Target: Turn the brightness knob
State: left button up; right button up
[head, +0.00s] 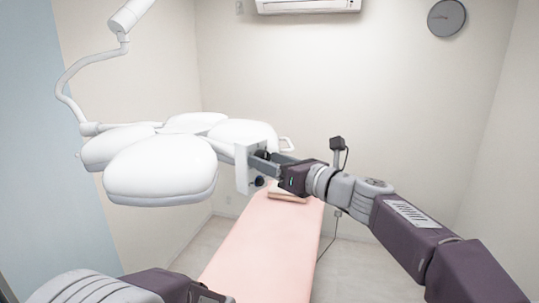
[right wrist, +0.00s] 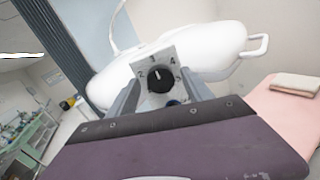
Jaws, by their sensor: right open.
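The brightness knob (right wrist: 159,81) is a round black dial on a grey-white plate (right wrist: 167,53) marked 2, 3 and 4. Its white mark points up, close to the 3. In the head view the plate (head: 241,170) hangs at the right end of the white surgical lamp (head: 160,168). My right gripper (head: 264,157) reaches the plate from the right. In the right wrist view its open fingers (right wrist: 160,92) stand on either side of the knob; I cannot tell whether they touch it. My left arm shows at the bottom left, with its fingertips out of the picture.
A pink treatment bed (head: 262,250) with a folded towel (head: 289,197) lies below the lamp. A lamp handle (right wrist: 254,46) sticks out at the right. A green-white cabinet (right wrist: 35,133) stands at the left.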

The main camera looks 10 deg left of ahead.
jog(key=shift+d, duration=0.15)
grip_shut()
jog(key=shift+f+n+y+b, duration=0.15)
jog(key=shift+n+y+b, duration=0.15)
jog(key=shift+n+b, duration=5)
jog(key=shift+n+p, duration=0.55)
jog(key=shift+n, duration=0.25)
grip_release()
